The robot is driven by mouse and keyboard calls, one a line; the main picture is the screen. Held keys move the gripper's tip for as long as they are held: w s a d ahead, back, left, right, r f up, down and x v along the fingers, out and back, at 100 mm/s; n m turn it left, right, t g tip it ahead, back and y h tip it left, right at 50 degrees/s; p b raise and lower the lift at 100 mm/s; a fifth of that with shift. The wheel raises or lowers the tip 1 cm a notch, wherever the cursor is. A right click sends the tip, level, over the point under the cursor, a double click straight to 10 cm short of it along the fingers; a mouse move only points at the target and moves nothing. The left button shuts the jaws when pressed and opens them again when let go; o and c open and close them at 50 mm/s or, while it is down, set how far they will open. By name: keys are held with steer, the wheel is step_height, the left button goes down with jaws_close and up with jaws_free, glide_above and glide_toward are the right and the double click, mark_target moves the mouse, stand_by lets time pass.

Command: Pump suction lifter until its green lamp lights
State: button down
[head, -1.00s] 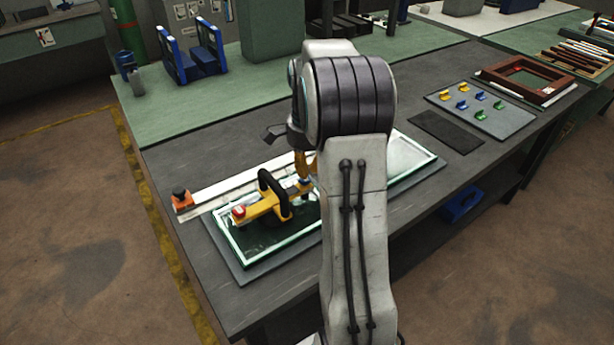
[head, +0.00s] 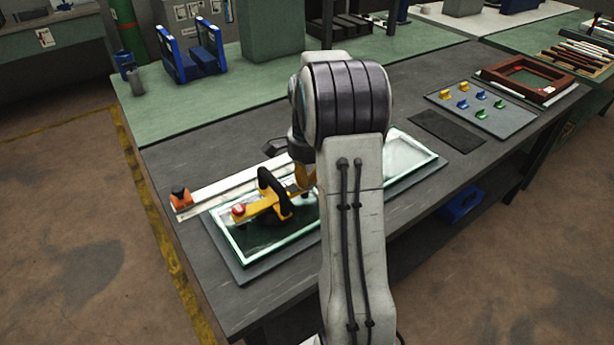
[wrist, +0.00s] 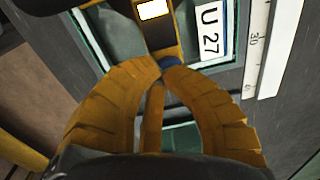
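The suction lifter (head: 259,208) has a yellow body, a black arched handle (head: 273,186) and a red cap (head: 239,210) at its left end. It sits on the glass pane (head: 408,154). In the wrist view a bright whitish window (wrist: 152,10) shows on the yellow body; no green light is visible. In the head view my gripper (head: 305,186) is at the lifter's right end, partly hidden by my arm.
A white ruler (head: 235,185) with an orange end block (head: 181,199) lies behind the pane. A "U 27" label (wrist: 210,30) lies beside the lifter. A dark mat (head: 447,130), a tray of coloured clips (head: 500,118) and a brown frame (head: 530,78) lie to the right.

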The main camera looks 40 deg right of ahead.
steer(key=shift+s+f, duration=0.15)
steer(key=shift+f, duration=0.35)
steer(key=shift+a, duration=0.1)
steer(key=shift+r+p, duration=0.55)
steer(key=shift+p, duration=0.05)
step_height(320, 180, up, 13)
steer(key=p, duration=0.3)
steer(key=shift+r, duration=0.2)
steer(key=c, duration=2)
jaws_free()
steer(key=shift+s, duration=0.1)
